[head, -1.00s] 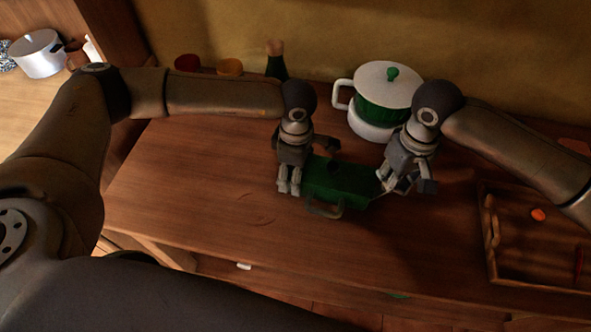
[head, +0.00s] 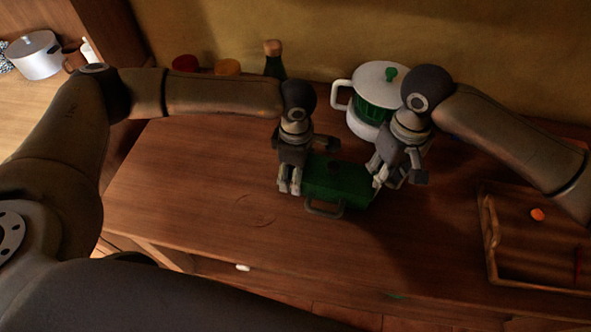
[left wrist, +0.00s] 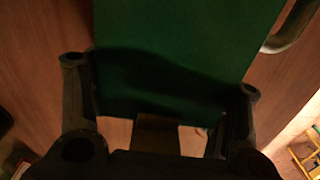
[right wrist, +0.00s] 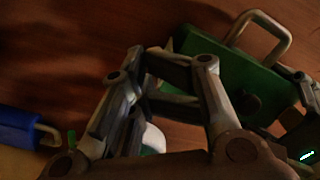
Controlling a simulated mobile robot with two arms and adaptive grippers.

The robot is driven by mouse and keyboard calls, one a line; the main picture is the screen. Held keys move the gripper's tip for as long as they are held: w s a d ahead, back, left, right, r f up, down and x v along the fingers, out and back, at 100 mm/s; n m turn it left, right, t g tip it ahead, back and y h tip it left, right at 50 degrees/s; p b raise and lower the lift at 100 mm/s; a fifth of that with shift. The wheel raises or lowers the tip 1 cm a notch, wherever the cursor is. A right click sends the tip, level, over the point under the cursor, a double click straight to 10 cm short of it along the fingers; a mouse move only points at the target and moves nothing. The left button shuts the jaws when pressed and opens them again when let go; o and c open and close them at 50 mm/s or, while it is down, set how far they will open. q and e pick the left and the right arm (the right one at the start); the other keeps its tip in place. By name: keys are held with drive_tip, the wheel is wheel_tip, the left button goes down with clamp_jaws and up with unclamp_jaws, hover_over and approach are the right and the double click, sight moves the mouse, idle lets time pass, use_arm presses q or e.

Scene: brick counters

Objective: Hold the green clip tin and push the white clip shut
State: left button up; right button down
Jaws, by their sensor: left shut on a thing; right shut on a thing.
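The green clip tin (head: 335,185) lies on the wooden counter with its grey handle (head: 324,210) toward me. My left gripper (head: 289,187) is shut on the tin's left end; in the left wrist view its two fingers flank the green tin (left wrist: 180,50). My right gripper (head: 394,184) is at the tin's right end, tilted, with its fingers close to the tin. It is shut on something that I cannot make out. The tin (right wrist: 240,75) also shows beyond its fingers in the right wrist view. I cannot make out the white clip; the right gripper hides that end.
A white and green lidded pot (head: 382,82) stands close behind my right gripper. A wooden tray (head: 492,240) is at the right. A bottle (head: 274,62) and red and yellow lids stand by the wall. A blue object (right wrist: 20,127) shows in the right wrist view. The front left counter is clear.

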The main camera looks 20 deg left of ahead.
use_arm(q)
drive_tip(key=shift+a, duration=0.15)
use_arm(e)
drive_tip(key=shift+d+r, duration=0.2)
drive_tip(key=shift+r, duration=1.25)
drive_tip(key=shift+d+r, duration=0.2)
drive_tip(key=shift+r, duration=1.2)
use_arm(q)
drive_tip(key=o, duration=1.3)
drive_tip(key=shift+r, duration=0.1)
wheel_tip(320, 180, up, 12)
drive_tip(key=shift+f, duration=0.1)
